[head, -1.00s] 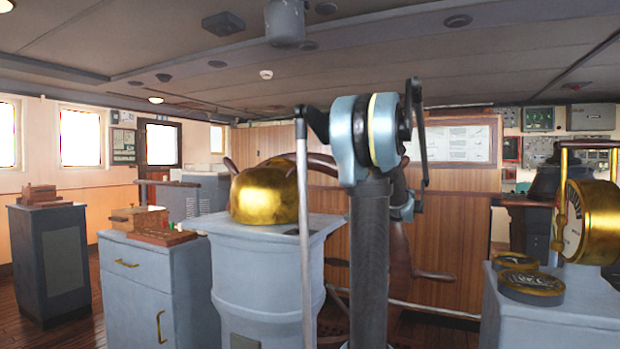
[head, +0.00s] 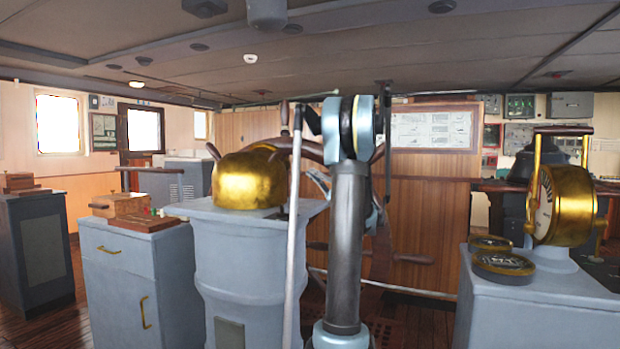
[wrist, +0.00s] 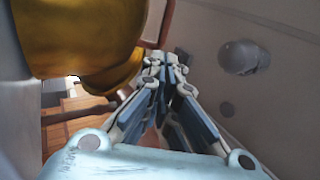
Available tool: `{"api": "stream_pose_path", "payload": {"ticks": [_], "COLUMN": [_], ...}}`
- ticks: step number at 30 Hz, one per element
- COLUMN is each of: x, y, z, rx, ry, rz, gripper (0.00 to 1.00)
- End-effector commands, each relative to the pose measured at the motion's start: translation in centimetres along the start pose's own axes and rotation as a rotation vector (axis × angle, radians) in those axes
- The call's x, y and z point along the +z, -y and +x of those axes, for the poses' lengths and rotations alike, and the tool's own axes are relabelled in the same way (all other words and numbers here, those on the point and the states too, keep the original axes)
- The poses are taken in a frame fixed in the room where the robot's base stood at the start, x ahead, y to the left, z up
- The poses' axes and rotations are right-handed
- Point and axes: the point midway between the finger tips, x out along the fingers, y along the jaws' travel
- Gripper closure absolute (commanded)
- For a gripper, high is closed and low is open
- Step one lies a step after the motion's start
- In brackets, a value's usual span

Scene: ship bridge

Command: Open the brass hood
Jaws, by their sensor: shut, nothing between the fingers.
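The brass hood (head: 243,182) is a rounded golden cover on top of the pale grey pedestal (head: 240,255), left of my arm in the head view. It sits down on the pedestal and looks closed. In the wrist view a large golden surface, which looks like the hood (wrist: 80,35), fills the upper left. My gripper (wrist: 165,62) has its fingers together, with nothing between them. It is to the right of the golden surface in that view; I cannot tell whether they touch. In the head view my arm's column hides much of the gripper's area.
A wooden ship's wheel (head: 310,148) stands behind the pedestal. A grey cabinet (head: 130,290) with a wooden box (head: 120,204) is at left. A brass telegraph (head: 568,205) and round dials (head: 503,264) stand on a grey console (head: 545,305) at right.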

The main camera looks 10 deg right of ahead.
Motion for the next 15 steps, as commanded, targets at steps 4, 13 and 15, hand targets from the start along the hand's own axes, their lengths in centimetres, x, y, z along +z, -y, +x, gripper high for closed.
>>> {"api": "stream_pose_path", "payload": {"ticks": [4, 13, 15], "x": [0.1, 0.1, 0.0], "y": [0.0, 0.0, 0.0], "z": [2.7, 7.9, 8.9], "rx": [0.001, 0.001, 0.001], "ry": [0.002, 0.001, -0.001], "rz": [0.002, 0.0, 0.001], "gripper": [1.0, 1.0, 1.0]}}
